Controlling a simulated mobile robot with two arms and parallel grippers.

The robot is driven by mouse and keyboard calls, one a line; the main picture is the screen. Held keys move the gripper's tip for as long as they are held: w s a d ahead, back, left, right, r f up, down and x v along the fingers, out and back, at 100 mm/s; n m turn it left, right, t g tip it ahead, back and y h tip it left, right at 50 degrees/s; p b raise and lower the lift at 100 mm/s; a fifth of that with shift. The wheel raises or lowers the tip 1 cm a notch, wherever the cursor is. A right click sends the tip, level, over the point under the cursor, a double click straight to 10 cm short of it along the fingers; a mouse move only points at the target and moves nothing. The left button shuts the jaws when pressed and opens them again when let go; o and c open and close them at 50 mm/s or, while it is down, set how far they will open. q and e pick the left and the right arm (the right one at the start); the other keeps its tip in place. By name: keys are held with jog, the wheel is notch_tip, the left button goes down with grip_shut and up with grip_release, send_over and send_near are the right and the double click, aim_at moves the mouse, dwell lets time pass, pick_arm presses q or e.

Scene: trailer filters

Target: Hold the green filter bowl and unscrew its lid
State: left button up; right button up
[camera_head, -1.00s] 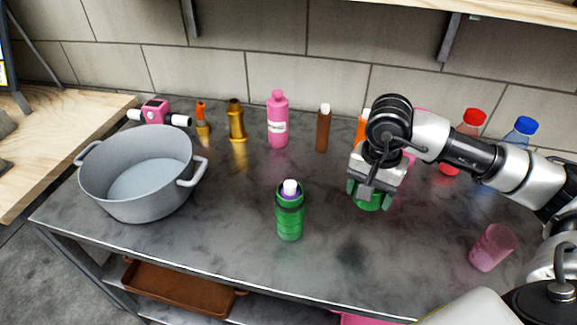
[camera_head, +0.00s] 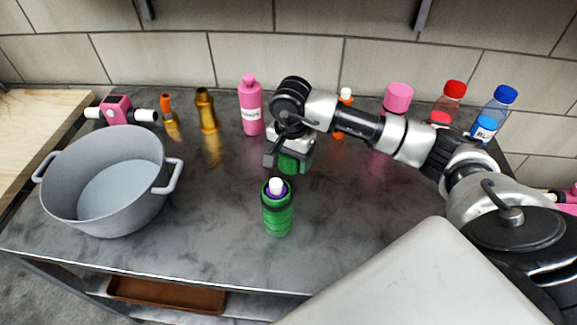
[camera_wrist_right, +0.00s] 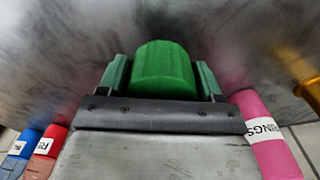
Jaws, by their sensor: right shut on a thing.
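The green filter bowl (camera_head: 277,215) stands upright on the grey counter in the head view, with a black band near its top. A purple and white piece shows in its open top. My right gripper (camera_head: 290,160) is just behind it, apart from the bowl. It is shut on a green ribbed round piece that looks like the lid (camera_wrist_right: 163,70), which sits between the two fingers in the right wrist view. In the head view the gripper hides much of this piece, and its height over the counter is hard to tell. My left gripper is not in view.
A grey pot (camera_head: 104,185) stands at the left. A pink bottle (camera_head: 250,108), a gold bottle (camera_head: 207,112) and an orange-topped bottle (camera_head: 168,112) line the back. Red-capped (camera_head: 450,102) and blue-capped (camera_head: 493,112) bottles stand back right.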

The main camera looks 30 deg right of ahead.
aim_at(289, 176)
jog(key=shift+w+a+f, duration=0.15)
notch_tip(289, 176, down, 4)
jog(key=shift+r+p, duration=0.15)
jog(key=shift+p, duration=0.2)
jog(key=shift+f, duration=0.3)
jog(key=o, duration=1)
